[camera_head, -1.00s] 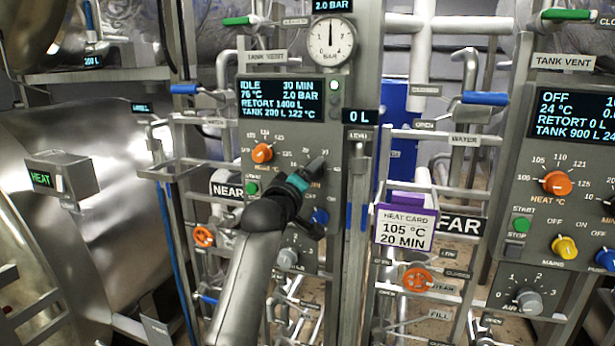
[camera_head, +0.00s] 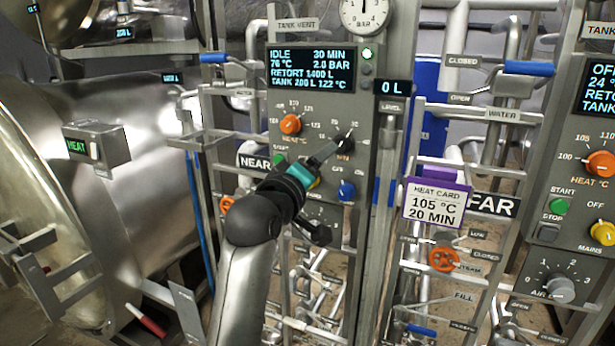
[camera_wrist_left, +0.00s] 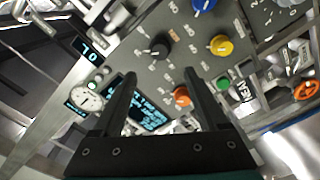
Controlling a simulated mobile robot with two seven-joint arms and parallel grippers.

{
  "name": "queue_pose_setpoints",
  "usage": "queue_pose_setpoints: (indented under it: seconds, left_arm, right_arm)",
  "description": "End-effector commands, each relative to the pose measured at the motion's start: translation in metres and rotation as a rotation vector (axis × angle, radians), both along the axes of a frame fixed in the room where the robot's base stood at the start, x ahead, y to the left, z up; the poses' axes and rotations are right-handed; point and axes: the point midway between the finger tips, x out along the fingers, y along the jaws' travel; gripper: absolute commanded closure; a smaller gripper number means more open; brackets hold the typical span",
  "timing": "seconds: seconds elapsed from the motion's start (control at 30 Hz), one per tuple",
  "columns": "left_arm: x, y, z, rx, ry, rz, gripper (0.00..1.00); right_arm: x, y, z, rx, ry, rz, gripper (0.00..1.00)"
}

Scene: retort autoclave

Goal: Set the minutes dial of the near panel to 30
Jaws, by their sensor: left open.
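The near panel (camera_head: 262,210) has a display (camera_head: 310,68) that reads IDLE, 30 MIN, 76 °C and 2.0 BAR. The minutes dial is a black knob (camera_head: 346,146) at the panel's right side, below the display; it also shows in the left wrist view (camera_wrist_left: 160,48). Its pointer direction is too small to read. My left gripper (camera_head: 330,150) is open, its fingers at the dial in the head view. In the left wrist view its fingertips (camera_wrist_left: 160,73) stand apart and the dial lies beyond them, with a visible gap. My right gripper is in neither view.
An orange heat knob (camera_head: 290,124) is left of the dial, and a blue knob (camera_head: 347,190) is below it. A yellow knob (camera_wrist_left: 221,45) shows in the wrist view. A purple-edged heat card (camera_head: 436,203) reads 105 °C, 20 MIN. The far panel (camera_head: 590,215) stands at right.

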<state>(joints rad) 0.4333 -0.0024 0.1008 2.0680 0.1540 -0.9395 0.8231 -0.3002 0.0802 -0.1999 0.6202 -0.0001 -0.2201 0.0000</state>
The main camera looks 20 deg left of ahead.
Motion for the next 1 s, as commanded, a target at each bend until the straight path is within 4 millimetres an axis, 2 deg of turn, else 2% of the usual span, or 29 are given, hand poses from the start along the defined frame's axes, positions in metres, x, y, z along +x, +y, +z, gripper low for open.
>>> queue_pose_setpoints:
  seconds: [0.2, 0.4, 0.9, 1.0]
  left_arm:
    - [-0.029, 0.001, -0.001, -0.001, 0.0, 0.0, 0.24]
    - [-0.043, 0.001, 0.0, -0.002, 0.001, -0.001, 0.24]
    - [-0.045, 0.001, 0.0, -0.001, 0.001, -0.001, 0.24]
    - [-0.043, 0.001, -0.007, 0.004, 0.012, -0.001, 0.24]
  right_arm:
    - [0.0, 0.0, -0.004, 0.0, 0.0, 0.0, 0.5]
    - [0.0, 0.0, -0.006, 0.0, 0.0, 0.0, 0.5]
    - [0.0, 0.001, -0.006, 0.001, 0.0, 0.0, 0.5]
    - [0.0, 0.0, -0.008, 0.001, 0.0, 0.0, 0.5]
